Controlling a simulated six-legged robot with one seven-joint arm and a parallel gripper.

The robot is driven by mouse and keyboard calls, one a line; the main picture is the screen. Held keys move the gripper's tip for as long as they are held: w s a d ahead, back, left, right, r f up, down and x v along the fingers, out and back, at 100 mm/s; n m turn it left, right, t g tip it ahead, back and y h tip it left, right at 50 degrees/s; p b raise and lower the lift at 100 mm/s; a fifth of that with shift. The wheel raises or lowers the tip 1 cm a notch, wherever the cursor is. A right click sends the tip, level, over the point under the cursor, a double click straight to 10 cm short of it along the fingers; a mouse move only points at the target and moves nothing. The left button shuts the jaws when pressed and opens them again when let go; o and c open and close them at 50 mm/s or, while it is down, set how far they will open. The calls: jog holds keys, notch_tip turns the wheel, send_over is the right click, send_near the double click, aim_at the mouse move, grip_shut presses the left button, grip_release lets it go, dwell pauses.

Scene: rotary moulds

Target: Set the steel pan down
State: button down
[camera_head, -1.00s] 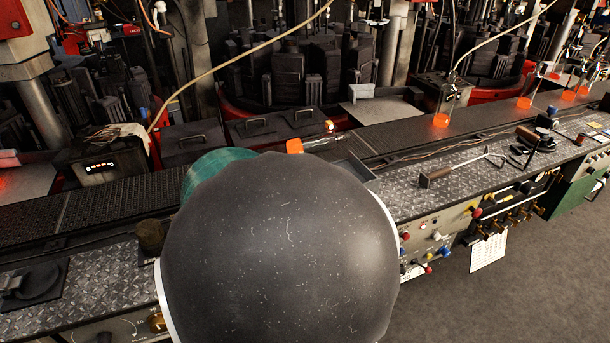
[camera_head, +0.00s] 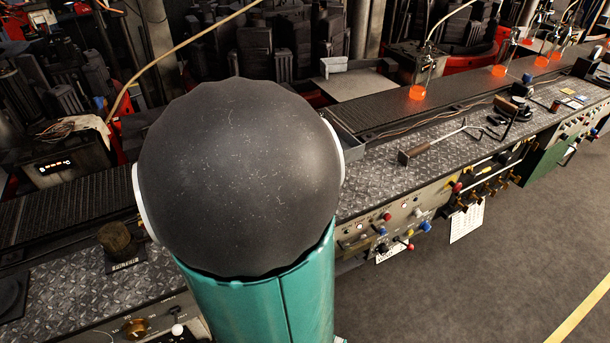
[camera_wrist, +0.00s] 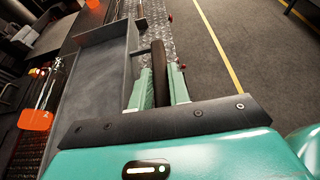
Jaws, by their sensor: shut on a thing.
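The steel pan (camera_wrist: 96,80) is a grey, shallow, straight-sided pan. It fills the left middle of the wrist view and looks empty. A dark brown handle (camera_wrist: 158,62) runs along its right side. My gripper (camera_wrist: 161,84) has its two green fingers on either side of this handle, shut on it. In the head view only a corner of the pan (camera_head: 347,136) shows to the right of my arm, over the bench beside the conveyor. The arm hides the rest of it and my gripper. I cannot tell whether the pan's underside touches the bench.
A diamond-plate bench (camera_head: 385,178) runs along the conveyor (camera_head: 395,108). Glowing orange glass pieces (camera_head: 417,92) stand on the conveyor. Knobs and valves (camera_head: 490,175) line the bench front.

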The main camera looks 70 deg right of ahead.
jog(key=s+d+f, duration=0.1)
jog(key=d+f, duration=0.4)
jog(key=s+d+f, duration=0.1)
jog(key=d+f, duration=0.1)
jog(key=d, duration=0.1)
jog(key=shift+s+f, duration=0.2)
jog(key=shift+s, duration=0.15)
notch_tip(320, 180, down, 2)
jog(key=shift+s+d+f, duration=0.1)
jog(key=shift+f, duration=0.5)
jog(key=c, duration=1.3)
grip_release()
jog(key=v, duration=1.2)
